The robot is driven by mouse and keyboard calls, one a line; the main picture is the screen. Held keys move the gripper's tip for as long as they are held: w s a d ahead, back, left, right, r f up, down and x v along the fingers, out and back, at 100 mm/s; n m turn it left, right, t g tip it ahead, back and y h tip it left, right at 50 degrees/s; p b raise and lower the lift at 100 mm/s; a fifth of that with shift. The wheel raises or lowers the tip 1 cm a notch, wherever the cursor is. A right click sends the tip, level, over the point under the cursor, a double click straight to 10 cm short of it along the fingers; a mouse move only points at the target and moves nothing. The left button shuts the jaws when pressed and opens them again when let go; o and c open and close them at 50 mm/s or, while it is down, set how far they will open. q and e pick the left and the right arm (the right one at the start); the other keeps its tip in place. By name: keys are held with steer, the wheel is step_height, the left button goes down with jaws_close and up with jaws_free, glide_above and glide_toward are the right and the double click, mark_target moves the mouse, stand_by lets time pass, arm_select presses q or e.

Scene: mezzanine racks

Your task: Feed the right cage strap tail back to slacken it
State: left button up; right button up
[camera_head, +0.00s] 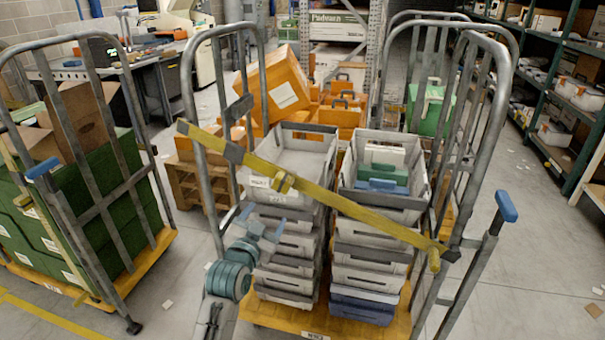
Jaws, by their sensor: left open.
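The right roll cage (196,95) stands in the middle on an orange base, holding two stacks of grey totes. A yellow strap (350,208) runs across its open front, sloping down from the left post to the right post. My left gripper (263,228) is open and empty, below the buckle, in front of the left stack. My right gripper is out of view.
Another cage (75,206) with green crates stands at the left. Green shelving (560,95) lines the right. The floor at the front right is mostly clear.

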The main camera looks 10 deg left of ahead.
mark_target(280, 188)
arm_select(q)
steer(key=w+p, duration=0.1)
steer(key=w, duration=0.3)
steer(key=w+r, duration=0.1)
steer(key=w, duration=0.2)
steer(key=w+p, duration=0.1)
steer(key=w, duration=0.3)
steer(key=shift+w+d+r+p, duration=0.2)
steer(key=shift+w+d+p, duration=0.1)
steer(key=shift+d+p, duration=0.05)
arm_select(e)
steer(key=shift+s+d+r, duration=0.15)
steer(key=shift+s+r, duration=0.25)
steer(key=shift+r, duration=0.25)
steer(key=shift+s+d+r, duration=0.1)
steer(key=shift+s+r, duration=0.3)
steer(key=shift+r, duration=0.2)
